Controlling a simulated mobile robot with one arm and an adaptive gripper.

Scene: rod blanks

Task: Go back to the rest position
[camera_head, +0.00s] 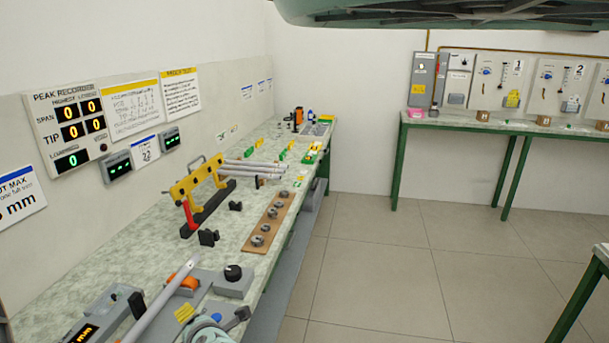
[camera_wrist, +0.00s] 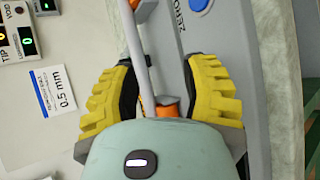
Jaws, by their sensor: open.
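My gripper (camera_wrist: 160,62) has its two yellow ridged fingers spread apart in the wrist view. A pale grey rod (camera_wrist: 137,60) runs between the fingers, closer to the left one, and nothing is clamped. The rod's lower end is hidden behind my gripper's body. An orange part (camera_wrist: 166,107) shows beside the rod. In the head view this rod (camera_head: 163,298) lies slanted over a grey bench device with an orange part (camera_head: 184,284). A yellow finger of my gripper (camera_head: 186,313) shows at the bottom edge there; the rest is mostly cut off.
Several rods (camera_head: 245,166) lie on a yellow rack (camera_head: 190,186) farther along the bench (camera_head: 222,240). A wooden strip (camera_head: 273,215) holds several metal rings. A grey box with a black knob (camera_head: 233,281) stands near the rod. The floor (camera_head: 390,260) to the right is clear.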

